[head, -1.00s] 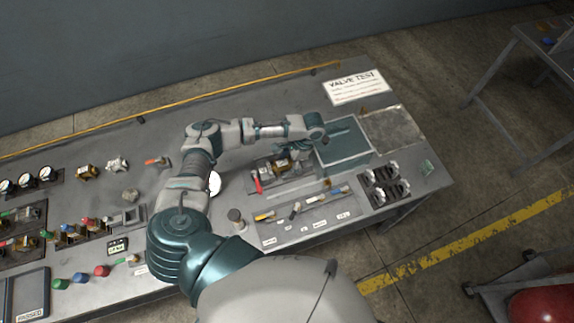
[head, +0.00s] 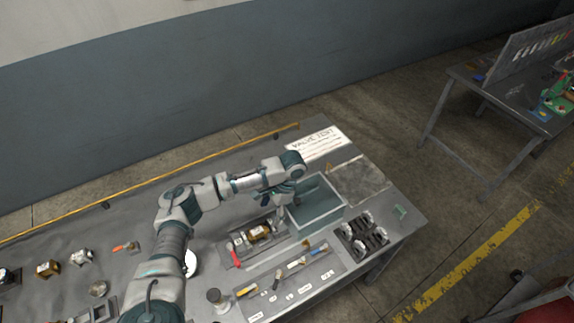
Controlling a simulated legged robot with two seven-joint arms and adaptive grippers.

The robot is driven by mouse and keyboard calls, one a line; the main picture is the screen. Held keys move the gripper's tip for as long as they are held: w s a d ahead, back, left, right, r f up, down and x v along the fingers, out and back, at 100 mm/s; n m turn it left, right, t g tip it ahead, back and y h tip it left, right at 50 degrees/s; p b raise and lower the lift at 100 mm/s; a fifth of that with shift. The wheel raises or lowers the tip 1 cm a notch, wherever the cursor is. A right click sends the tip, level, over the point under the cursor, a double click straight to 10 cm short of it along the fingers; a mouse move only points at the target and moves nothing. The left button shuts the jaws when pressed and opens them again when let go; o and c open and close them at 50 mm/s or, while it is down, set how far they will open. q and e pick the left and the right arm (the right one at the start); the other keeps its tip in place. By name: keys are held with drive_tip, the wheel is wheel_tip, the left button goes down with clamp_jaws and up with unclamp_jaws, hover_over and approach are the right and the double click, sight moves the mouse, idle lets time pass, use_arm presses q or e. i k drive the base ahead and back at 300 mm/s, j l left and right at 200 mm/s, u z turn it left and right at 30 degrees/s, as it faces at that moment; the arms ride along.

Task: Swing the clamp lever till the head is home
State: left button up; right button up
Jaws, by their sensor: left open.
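A toggle-clamp fixture (head: 232,246) sits on the bench with a brass valve body (head: 259,233) in it. Its clamp lever has a red handle (head: 236,257) at the fixture's left end, angled toward the front of the bench. I cannot tell whether the clamp head touches the valve. My left gripper (head: 274,203) is open and empty, above and behind the right end of the fixture, apart from the red handle. My right gripper is not in view.
A teal open bin (head: 318,212) stands right of the fixture. In front lie a tool strip (head: 290,290) and a black rack (head: 362,238). A "VALVE TEST" sheet (head: 316,143) lies at the back. A yellow rail (head: 160,178) runs along the back edge.

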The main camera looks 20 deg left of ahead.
sight(238, 263)
drive_tip(key=k+l, duration=0.5)
drive_tip(key=k, duration=0.15)
drive_tip(key=k+l, duration=0.5)
drive_tip(key=k, duration=0.2)
